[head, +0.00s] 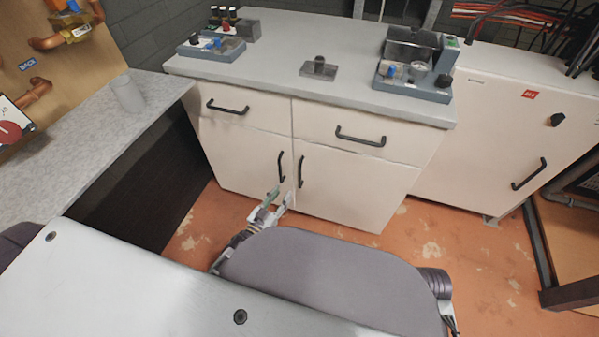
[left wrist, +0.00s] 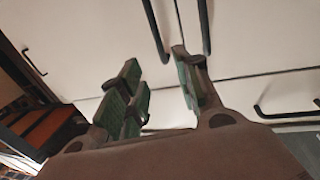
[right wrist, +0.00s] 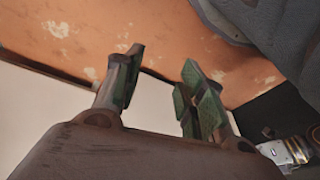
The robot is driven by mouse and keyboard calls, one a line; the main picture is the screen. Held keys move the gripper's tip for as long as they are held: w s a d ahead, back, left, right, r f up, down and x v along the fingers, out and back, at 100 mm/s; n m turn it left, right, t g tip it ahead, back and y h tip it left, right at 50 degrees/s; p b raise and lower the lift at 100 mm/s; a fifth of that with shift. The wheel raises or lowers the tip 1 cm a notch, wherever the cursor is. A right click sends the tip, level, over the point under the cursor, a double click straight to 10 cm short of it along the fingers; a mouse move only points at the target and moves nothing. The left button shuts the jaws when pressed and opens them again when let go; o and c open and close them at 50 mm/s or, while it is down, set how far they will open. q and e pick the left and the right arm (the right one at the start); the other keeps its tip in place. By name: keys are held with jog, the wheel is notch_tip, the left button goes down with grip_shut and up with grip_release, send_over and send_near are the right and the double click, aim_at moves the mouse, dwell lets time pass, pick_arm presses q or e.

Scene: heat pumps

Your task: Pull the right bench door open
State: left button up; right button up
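The right bench door (head: 352,187) is a cream panel under a drawer and looks shut. Its black vertical handle (head: 301,171) is near its left edge, beside the left door's handle (head: 281,166). My left gripper (head: 279,198) is low in front of the two doors, just below the handles in the head view. In the left wrist view, its green-padded fingers (left wrist: 160,82) are spread with nothing between them. Two dark handles show beyond the fingertips. My right gripper (right wrist: 158,82) is open and empty in the right wrist view; it is hidden in the head view.
The bench top (head: 290,50) carries several small devices. A white cabinet (head: 500,135) stands at right and a grey counter (head: 85,145) at left. Orange floor (head: 460,240) is clear at the right front.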

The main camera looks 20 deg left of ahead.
pick_arm(q)
jog(key=shift+w, duration=0.15)
jog(key=b, duration=0.2)
send_near(299, 172)
jog(key=a+x, duration=0.1)
jog(key=x, duration=0.3)
jog(key=shift+w+d+r+b, duration=0.1)
jog(key=shift+w+d, duration=0.15)
jog(key=shift+w, duration=0.25)
jog(key=shift+w+d+b, duration=0.15)
jog(key=shift+w+d, duration=0.15)
jog(key=shift+w, duration=0.2)
jog(key=shift+w+d+r+b, duration=0.1)
jog(key=shift+w+d, duration=0.15)
jog(key=shift+w, duration=0.25)
jog(key=shift+x, duration=0.75)
jog(key=shift+w+d+b, duration=0.1)
jog(key=shift+w+b, duration=0.25)
jog(key=shift+w+d, duration=0.2)
jog(key=shift+w, duration=0.5)
jog(key=shift+c, duration=0.7)
grip_shut()
pick_arm(e)
jog(key=shift+w+a+r+t+y, duration=0.1)
jog(key=shift+a+r+t+y, duration=0.1)
jog(key=shift+a+r+t, duration=0.25)
jog(key=shift+w+a+r+t+y, duration=0.1)
jog(key=shift+a+r+t+y, duration=0.1)
jog(key=shift+r, duration=0.45)
